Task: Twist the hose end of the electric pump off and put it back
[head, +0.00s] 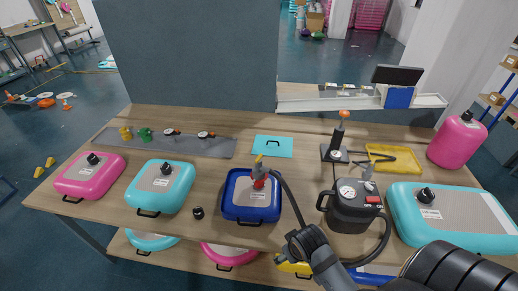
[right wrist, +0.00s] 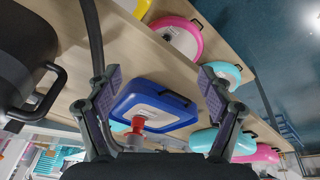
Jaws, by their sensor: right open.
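The electric pump (head: 355,205) is a black box with a round gauge and a red switch at the right of the bench. Its dark hose (head: 291,203) arches to a grey and red hose end (head: 259,177), which stands upright at the valve of a blue inflatable (head: 238,207). My right gripper (head: 305,240) is in front of and to the right of this inflatable. In the right wrist view its two fingers (right wrist: 160,78) are wide apart and empty. The red part of the hose end (right wrist: 138,125) shows there near the left finger, beside the blue inflatable (right wrist: 160,107). My left gripper is not in view.
Pink (head: 90,176) and turquoise (head: 160,186) inflatables lie to the left, with a small black cap (head: 198,213) nearby. A large turquoise inflatable (head: 455,215) is at the right. A hand pump (head: 338,145) and yellow tray (head: 393,158) stand behind the electric pump.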

